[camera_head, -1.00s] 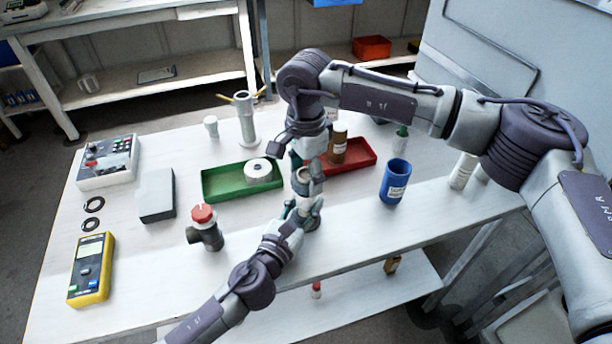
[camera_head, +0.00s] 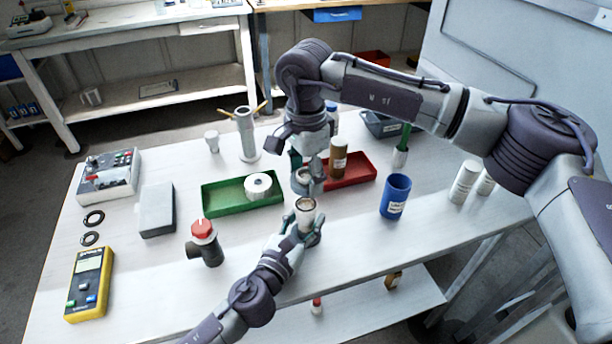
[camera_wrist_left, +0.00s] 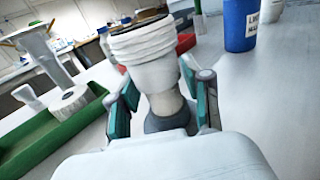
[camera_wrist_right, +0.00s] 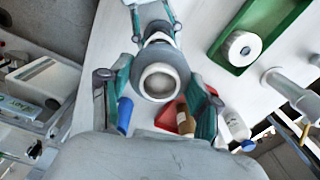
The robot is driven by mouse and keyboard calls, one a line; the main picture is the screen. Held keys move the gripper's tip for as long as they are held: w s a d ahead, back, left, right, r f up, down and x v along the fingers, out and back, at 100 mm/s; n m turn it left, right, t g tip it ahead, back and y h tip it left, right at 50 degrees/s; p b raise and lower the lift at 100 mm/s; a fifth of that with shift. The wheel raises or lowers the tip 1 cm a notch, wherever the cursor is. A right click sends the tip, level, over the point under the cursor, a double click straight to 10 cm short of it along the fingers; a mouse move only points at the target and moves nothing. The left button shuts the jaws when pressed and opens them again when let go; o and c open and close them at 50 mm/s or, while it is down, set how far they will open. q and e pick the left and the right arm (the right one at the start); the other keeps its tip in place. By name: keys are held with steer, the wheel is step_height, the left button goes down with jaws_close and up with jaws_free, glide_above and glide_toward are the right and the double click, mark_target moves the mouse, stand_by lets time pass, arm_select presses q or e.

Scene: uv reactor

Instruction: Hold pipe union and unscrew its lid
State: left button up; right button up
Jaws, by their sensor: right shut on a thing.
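The pipe union (camera_head: 306,205) is upright, off-white, with bare threads at its open top. It also shows in the left wrist view (camera_wrist_left: 145,45), above a dark grey base. My left gripper (camera_head: 299,229) is shut on its body from both sides. My right gripper (camera_head: 308,170) is shut on the lid, a grey ring (camera_wrist_right: 160,82), which also shows in the head view (camera_head: 302,181). The lid is off the threads, behind the union in the head view. The right fingertips are partly hidden there.
A green tray (camera_head: 212,202) with a white roll is left of the union; a red tray (camera_head: 365,170) with a brown bottle is behind. A blue cup (camera_head: 395,197) stands right. A red-capped fitting (camera_head: 205,243) stands left. The front right tabletop is clear.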

arm_select(q)
steer(key=shift+o, duration=1.2)
steer(key=v, duration=1.2)
steer(key=shift+f, duration=0.1)
arm_select(e)
steer(key=shift+s, duration=0.1)
